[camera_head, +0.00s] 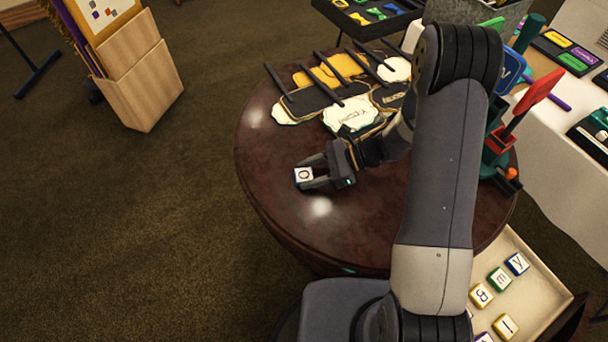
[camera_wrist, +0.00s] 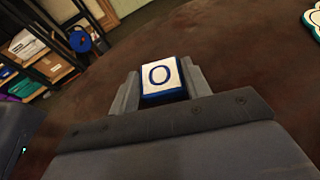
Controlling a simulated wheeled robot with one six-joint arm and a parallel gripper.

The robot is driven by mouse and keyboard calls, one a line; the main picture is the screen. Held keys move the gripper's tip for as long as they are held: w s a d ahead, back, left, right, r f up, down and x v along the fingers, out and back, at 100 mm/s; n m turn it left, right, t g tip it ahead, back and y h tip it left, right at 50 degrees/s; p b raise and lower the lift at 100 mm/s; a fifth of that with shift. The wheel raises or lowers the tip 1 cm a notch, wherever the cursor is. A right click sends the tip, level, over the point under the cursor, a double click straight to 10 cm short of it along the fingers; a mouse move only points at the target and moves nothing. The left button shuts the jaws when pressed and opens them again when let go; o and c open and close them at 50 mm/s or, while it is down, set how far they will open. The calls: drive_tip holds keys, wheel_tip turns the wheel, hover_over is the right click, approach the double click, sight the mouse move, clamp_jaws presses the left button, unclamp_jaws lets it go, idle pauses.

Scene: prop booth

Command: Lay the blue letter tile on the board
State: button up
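A white letter tile with a blue O and blue sides (camera_head: 304,175) is between the fingers of my gripper (camera_head: 308,177), over the left part of the round table. The wrist view shows the same tile (camera_wrist: 161,76) with a finger close against each side, so the gripper looks shut on it. I cannot tell whether the tile touches the tabletop. A white board with small coloured squares and an orange frame (camera_head: 104,12) stands in a wooden rack at upper left, cut off by the picture edge. I cannot tell whether it is the task's board.
The dark red round table (camera_head: 262,160) is clear around the tile. Speech-bubble signs on sticks (camera_head: 350,115) lie at its back. A red paddle (camera_head: 537,97) stands in a holder at its right. An open drawer (camera_head: 545,290) at lower right holds several letter tiles.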

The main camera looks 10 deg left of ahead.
drive_tip(key=c, duration=0.6)
